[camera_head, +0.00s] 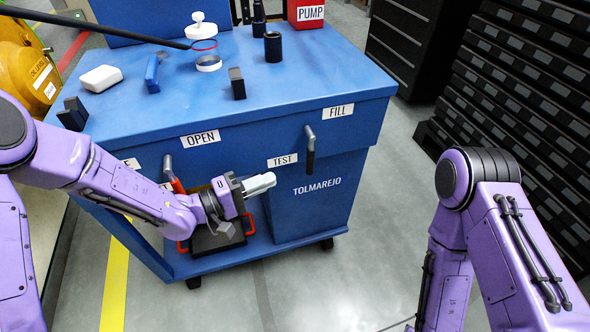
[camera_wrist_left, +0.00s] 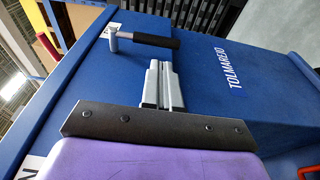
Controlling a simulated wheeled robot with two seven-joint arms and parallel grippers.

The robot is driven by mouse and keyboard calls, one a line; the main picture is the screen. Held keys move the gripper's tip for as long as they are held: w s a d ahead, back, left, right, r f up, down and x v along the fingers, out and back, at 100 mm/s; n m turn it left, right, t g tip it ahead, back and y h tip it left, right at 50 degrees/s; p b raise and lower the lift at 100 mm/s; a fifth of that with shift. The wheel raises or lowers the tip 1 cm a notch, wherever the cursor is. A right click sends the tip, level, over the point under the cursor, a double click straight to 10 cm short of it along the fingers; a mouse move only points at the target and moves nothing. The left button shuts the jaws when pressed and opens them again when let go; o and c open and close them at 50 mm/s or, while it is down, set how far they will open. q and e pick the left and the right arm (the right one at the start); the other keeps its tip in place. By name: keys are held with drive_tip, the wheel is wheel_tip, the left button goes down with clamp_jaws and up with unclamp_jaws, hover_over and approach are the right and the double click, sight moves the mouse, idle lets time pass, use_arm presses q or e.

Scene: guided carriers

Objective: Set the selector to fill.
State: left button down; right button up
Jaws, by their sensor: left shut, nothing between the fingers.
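The selector lever (camera_head: 310,150) is on the front of the blue cart, with a grey pivot at the top and a black handle hanging down. The FILL label (camera_head: 338,111) is up and right of the pivot; the TEST label (camera_head: 282,160) is left of the handle. The lever also shows in the left wrist view (camera_wrist_left: 160,42). My left gripper (camera_head: 268,181) is shut and empty, to the left of and a little below the handle. In the wrist view its fingertips (camera_wrist_left: 160,66) appear close to the handle with a small gap. My right gripper is out of view.
A red-handled lever (camera_head: 177,184) by the OPEN label (camera_head: 201,138) is partly behind my left arm. Loose parts and a red PUMP box (camera_head: 308,12) stand on the cart top (camera_head: 290,95). Black racks (camera_head: 525,85) stand at the right; floor (camera_head: 375,225) before the cart is clear.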

sight(309, 153)
use_arm(q)
drive_tip(key=x, duration=0.8)
drive_tip(key=shift+f+b, duration=0.15)
drive_tip(key=shift+b, duration=0.2)
